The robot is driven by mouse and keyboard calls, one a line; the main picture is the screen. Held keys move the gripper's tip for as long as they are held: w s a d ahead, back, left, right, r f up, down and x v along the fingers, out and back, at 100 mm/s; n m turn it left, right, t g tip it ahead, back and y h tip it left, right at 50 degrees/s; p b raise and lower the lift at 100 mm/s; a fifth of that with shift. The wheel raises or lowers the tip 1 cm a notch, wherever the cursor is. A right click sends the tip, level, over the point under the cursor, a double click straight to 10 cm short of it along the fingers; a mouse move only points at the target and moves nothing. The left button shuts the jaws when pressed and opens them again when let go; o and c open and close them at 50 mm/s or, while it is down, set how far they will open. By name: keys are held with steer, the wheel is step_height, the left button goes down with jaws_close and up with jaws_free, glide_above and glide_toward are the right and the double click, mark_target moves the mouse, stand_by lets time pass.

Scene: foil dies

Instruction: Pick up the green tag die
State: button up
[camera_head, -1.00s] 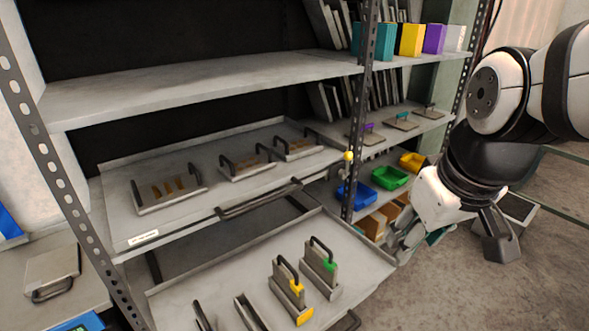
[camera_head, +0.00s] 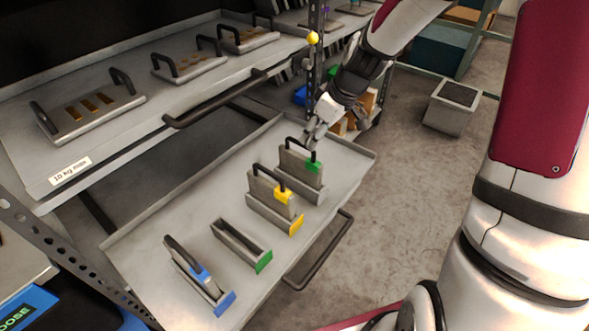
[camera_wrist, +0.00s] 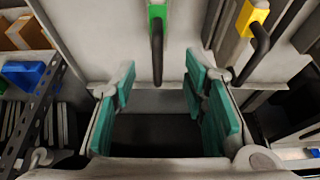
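The green tag die (camera_head: 300,170) is a grey upright plate with a dark handle and a green tag. It stands in a grey holder at the far right end of the pulled-out lower tray (camera_head: 150,235). In the wrist view its green tag (camera_wrist: 157,12) and dark handle show at top centre. My gripper (camera_head: 314,137) is just above and behind this die in the head view. In the wrist view my gripper (camera_wrist: 160,88) is open, its teal pads apart with nothing between them. The handle's end points towards the gap; I cannot tell whether it lies between the pads.
A yellow tag die (camera_head: 272,192) stands close beside the green one. An empty holder with a green end (camera_head: 240,245) and a blue tag die (camera_head: 192,268) are nearer. The shelf above (camera_head: 200,85) holds several flat dies. Open floor lies right of the tray.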

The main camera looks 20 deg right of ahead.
mark_target(301, 155)
steer(key=b+x, duration=0.1)
steer(key=x, duration=0.6)
steer(key=shift+b, duration=0.3)
steer(key=shift+w+b+x, duration=0.2)
steer(key=shift+b+x, duration=0.65)
steer(key=shift+x, duration=2)
steer(key=shift+d+r, duration=0.1)
jaws_close()
